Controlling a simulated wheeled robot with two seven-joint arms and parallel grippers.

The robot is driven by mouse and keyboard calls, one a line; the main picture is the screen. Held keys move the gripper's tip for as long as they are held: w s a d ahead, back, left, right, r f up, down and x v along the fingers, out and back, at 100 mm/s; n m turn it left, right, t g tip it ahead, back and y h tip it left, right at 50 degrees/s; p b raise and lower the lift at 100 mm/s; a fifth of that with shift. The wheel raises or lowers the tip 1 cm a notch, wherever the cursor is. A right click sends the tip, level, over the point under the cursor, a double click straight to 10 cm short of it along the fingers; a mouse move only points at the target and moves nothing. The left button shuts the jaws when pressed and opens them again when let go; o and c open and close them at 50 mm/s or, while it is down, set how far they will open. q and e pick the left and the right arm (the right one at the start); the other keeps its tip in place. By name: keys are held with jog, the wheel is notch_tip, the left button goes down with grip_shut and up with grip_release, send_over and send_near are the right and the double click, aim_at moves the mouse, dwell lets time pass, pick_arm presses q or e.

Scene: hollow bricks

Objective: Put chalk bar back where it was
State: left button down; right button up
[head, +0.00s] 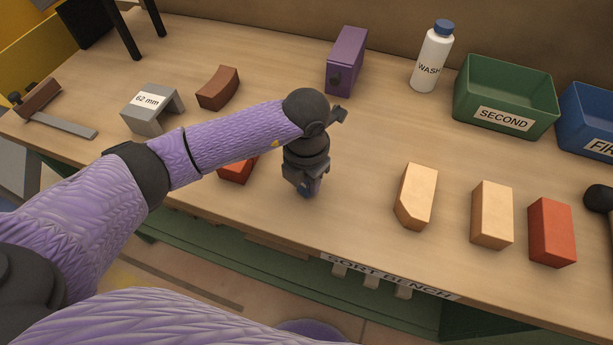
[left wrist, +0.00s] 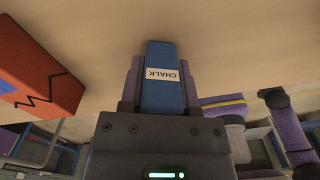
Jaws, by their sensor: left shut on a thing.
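The chalk bar (left wrist: 161,95) is blue, with a white label reading CHALK that appears upside down in the left wrist view. My left gripper (head: 308,191) is shut on it, with a finger on each side. In the head view only a small blue part of the bar (head: 305,190) shows at the fingertips, near the front of the bench. The gripper points down at the bench top; I cannot tell whether the bar touches it. My right gripper is not in view.
A red brick (head: 237,170) lies left of the gripper, partly behind my arm; its black zigzag mark shows in the left wrist view (left wrist: 40,75). Several bricks stand to the right, including a cut-cornered one (head: 416,195). A purple box (head: 347,60), bottle (head: 432,60) and green bin (head: 505,118) stand behind.

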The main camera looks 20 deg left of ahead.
pick_arm(q)
jog(key=shift+c, duration=1.6)
grip_release()
notch_tip(320, 180, up, 12)
jog(key=p, duration=0.3)
jog(key=shift+f, duration=0.15)
jog(key=shift+r, duration=0.25)
